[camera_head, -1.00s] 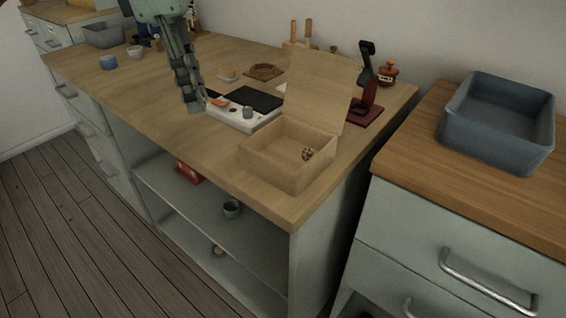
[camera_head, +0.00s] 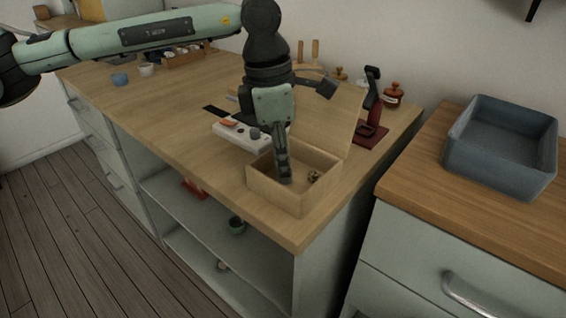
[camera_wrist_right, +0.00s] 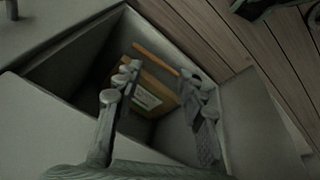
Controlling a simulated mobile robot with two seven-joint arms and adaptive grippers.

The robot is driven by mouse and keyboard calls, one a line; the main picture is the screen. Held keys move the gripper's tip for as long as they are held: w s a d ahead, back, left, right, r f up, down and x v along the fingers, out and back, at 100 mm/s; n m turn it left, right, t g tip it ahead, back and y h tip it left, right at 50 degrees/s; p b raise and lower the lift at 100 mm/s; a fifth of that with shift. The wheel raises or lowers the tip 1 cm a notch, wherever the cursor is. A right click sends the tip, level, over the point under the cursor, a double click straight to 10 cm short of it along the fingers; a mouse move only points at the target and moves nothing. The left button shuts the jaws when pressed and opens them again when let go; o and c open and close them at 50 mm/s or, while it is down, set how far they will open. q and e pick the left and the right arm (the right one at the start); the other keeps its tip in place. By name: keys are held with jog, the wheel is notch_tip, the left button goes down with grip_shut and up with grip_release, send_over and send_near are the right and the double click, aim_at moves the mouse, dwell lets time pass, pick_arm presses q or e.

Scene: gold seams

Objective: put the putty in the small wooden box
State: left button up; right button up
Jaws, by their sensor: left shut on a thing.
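The small wooden box (camera_head: 276,198) stands open near the front corner of the worktop, its lid (camera_head: 330,118) raised at the back. My left gripper (camera_head: 285,178) points down with its fingertips inside the box, left of a small dark-and-gold patterned thing (camera_head: 314,176). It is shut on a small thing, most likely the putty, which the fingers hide. My right gripper (camera_wrist_right: 160,85) shows only in the right wrist view. Its fingers are apart, above an open drawer (camera_wrist_right: 75,65) that holds a wooden, box-like thing (camera_wrist_right: 150,94) with a pale label.
A white tray (camera_head: 222,133) with an orange thing and a dark cup lies behind the box. A dark red stand (camera_head: 371,134) is to the right, near an orange-brown jar (camera_head: 393,95). A blue-grey bin (camera_head: 500,160) sits on the right counter.

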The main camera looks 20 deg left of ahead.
pick_arm(q)
jog(key=shift+f, duration=0.35)
pick_arm(e)
jog(key=shift+s+d+f, duration=0.1)
jog(key=shift+d+f, duration=0.05)
jog(key=shift+f, duration=0.2)
pick_arm(q)
jog(key=shift+f, duration=0.15)
jog(key=o, duration=0.8)
jog(key=shift+c, duration=0.2)
pick_arm(e)
jog(key=shift+w+r, duration=0.2)
jog(key=shift+r, duration=0.5)
jog(key=shift+r, duration=0.1)
